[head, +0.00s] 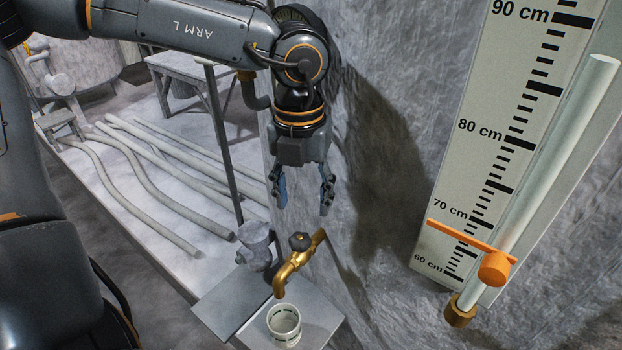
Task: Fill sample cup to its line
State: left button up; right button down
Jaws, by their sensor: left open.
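The white sample cup (284,323) stands upright on a small grey shelf (318,316), under the spout of a brass tap (294,271). A dark marking shows on the cup; whether there is liquid in it I cannot tell. My right gripper is not in view.
A level scale (496,170) with centimetre marks is on the wall at right, with a pale tube (560,145) and an orange pointer (470,240) near 65 cm. A dark post (222,140) stands left of my gripper.

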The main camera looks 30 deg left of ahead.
aim_at(300, 237)
pick_arm(q)
jog(key=shift+f, duration=0.2)
jog(key=shift+s+a+f, duration=0.2)
jog(key=shift+f, duration=0.15)
jog(key=f+b, duration=0.2)
jog(key=f, duration=0.1)
jog(key=shift+s+a+f, duration=0.1)
jog(key=shift+s, duration=0.3)
jog(key=f, duration=0.5)
jog(key=shift+w+b, duration=0.25)
jog(key=shift+b, duration=0.15)
jog(key=shift+r, duration=0.2)
jog(key=c, duration=0.4)
jog(key=shift+c, duration=1.3)
